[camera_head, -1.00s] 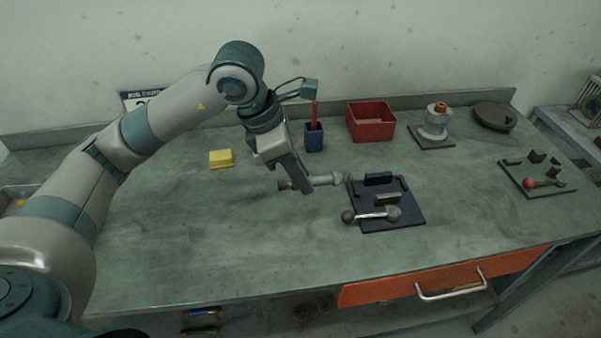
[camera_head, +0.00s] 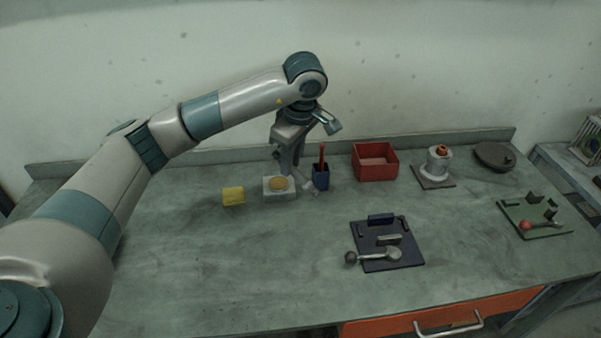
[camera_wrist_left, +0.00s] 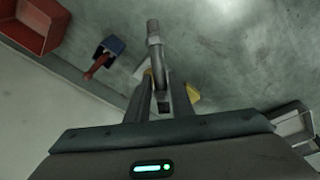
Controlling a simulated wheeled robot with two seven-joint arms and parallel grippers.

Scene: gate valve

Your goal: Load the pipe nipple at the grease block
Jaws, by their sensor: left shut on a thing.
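My left gripper (camera_head: 288,170) is shut on the pipe nipple (camera_head: 306,183), a grey metal piece that sticks out to the right of the fingers. The nipple also shows in the left wrist view (camera_wrist_left: 154,45), pointing away from the fingers. The grease block (camera_head: 279,195), a pale block with a round yellowish pad, stands at the back of the bench. The gripper and nipple are just over or behind its back right side; whether the nipple touches it I cannot tell. In the left wrist view the fingers mostly hide the block. My right gripper is not in view.
A blue cup (camera_head: 321,181) with a red-handled tool stands close right of the nipple. A yellow block (camera_head: 233,196) lies to the left. A red bin (camera_head: 375,166), a white valve body (camera_head: 437,165) and a dark fixture plate (camera_head: 388,257) are further right. The front left bench is clear.

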